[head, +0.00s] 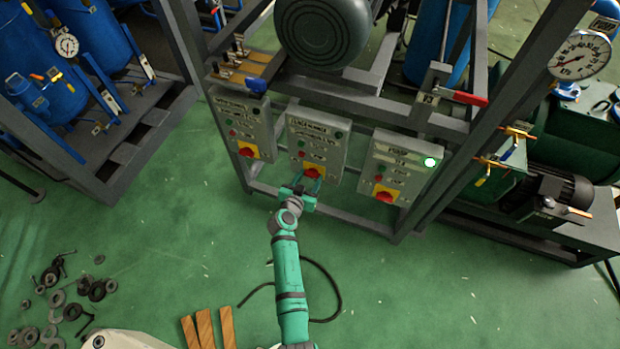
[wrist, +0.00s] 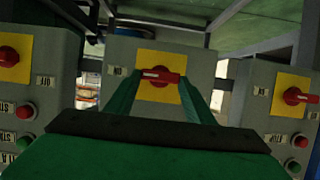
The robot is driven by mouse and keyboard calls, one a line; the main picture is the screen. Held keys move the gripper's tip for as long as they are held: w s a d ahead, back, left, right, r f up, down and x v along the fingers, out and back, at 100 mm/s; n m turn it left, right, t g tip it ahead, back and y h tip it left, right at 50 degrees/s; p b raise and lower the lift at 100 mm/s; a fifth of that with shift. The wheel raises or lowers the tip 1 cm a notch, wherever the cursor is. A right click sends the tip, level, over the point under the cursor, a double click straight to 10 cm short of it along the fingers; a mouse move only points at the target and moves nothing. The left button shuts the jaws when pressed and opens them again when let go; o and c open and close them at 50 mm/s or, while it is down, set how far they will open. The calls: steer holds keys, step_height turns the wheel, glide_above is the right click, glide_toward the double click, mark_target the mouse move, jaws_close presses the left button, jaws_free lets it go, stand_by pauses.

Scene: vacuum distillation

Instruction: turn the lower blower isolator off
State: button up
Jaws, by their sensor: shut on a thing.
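The middle grey control box (head: 318,138) carries a red rotary isolator knob (head: 312,173) on a yellow plate low on its face. Its lettering is too blurred to read surely. My gripper (head: 303,187) is at this knob. In the wrist view, the green fingers (wrist: 159,79) stand on either side of the red knob (wrist: 158,76) and are shut on it. The knob's handle lies level across the yellow plate (wrist: 160,58) in that view. A small label (wrist: 117,71) sits left of the plate; the lower face of the box is hidden by my gripper.
Similar boxes stand left (head: 240,122) and right (head: 399,165), each with a red knob; the right one has a lit green lamp (head: 430,162). A red-handled valve lever (head: 470,98) projects above. Loose rings (head: 72,312) and wooden strips (head: 205,328) lie on the green floor.

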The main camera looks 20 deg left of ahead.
steer(key=shift+a, duration=0.1)
steer(key=shift+n+h, duration=0.6)
steer(key=shift+n, duration=0.2)
steer(key=shift+s+a+f+n+h, duration=0.1)
steer(key=shift+a+n+h, duration=0.25)
steer(key=shift+n+h, duration=0.45)
steer(key=n, duration=0.1)
steer(key=n+h, duration=0.1)
steer(key=shift+a+f+n, duration=0.15)
steer(key=shift+n, duration=0.25)
steer(key=n+h, duration=0.1)
steer(key=n+t, duration=0.1)
steer(key=shift+a+f+n+h, duration=0.15)
steer(key=shift+f+n+h, duration=0.05)
steer(key=shift+n+h, duration=0.2)
steer(key=n, duration=0.1)
steer(key=n+t, duration=0.1)
steer(key=n, duration=0.1)
steer(key=n+h, duration=0.1)
steer(key=shift+f+t, duration=0.3)
steer(key=shift+n, duration=0.3)
steer(key=shift+h, duration=0.3)
